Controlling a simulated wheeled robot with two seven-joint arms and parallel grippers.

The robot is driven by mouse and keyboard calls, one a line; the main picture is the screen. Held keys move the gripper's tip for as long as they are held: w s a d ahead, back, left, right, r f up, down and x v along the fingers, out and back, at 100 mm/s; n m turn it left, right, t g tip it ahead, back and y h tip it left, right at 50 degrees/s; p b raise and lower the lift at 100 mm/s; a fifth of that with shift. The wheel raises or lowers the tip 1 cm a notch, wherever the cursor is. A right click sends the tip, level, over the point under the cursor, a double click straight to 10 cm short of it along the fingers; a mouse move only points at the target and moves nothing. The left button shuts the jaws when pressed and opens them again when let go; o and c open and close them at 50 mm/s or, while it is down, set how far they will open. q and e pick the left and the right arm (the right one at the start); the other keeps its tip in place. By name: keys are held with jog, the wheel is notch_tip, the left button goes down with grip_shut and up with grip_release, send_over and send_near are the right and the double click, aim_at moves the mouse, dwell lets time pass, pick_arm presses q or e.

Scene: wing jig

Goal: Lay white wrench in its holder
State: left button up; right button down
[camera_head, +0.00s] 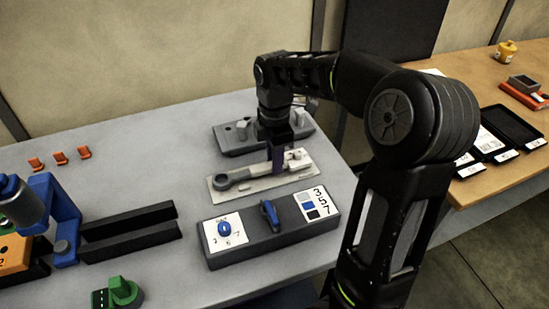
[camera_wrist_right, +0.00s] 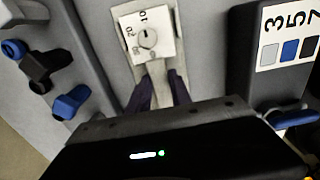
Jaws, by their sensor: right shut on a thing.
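My right gripper (camera_head: 281,160) reaches down over the bench and is shut on the white wrench (camera_head: 258,174). The wrench is pale with a grey ring at its left end, and it lies along a pale flat tray, its holder (camera_head: 217,193). I cannot tell whether it touches the tray. In the right wrist view the dark fingers (camera_wrist_right: 160,92) close on the sides of a pale shaft (camera_wrist_right: 157,74). Beyond them is a white dial plate (camera_wrist_right: 144,38) with numbers. The arm hides part of the wrench's right side. My left gripper is not in view.
A dark box (camera_head: 270,238) with a blue knob, blue lever and number panel stands just in front. A grey fixture (camera_head: 233,143) stands behind. Black rails (camera_head: 130,221), a blue bracket (camera_head: 62,222) and a green knob (camera_head: 122,291) are to the left. The bench is clear around the orange clips (camera_head: 60,158).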

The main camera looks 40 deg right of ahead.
jog(key=shift+f+b, duration=0.4)
jog(key=shift+f, duration=0.2)
jog(key=c, duration=1.1)
grip_release()
jog(key=shift+r, duration=3.9)
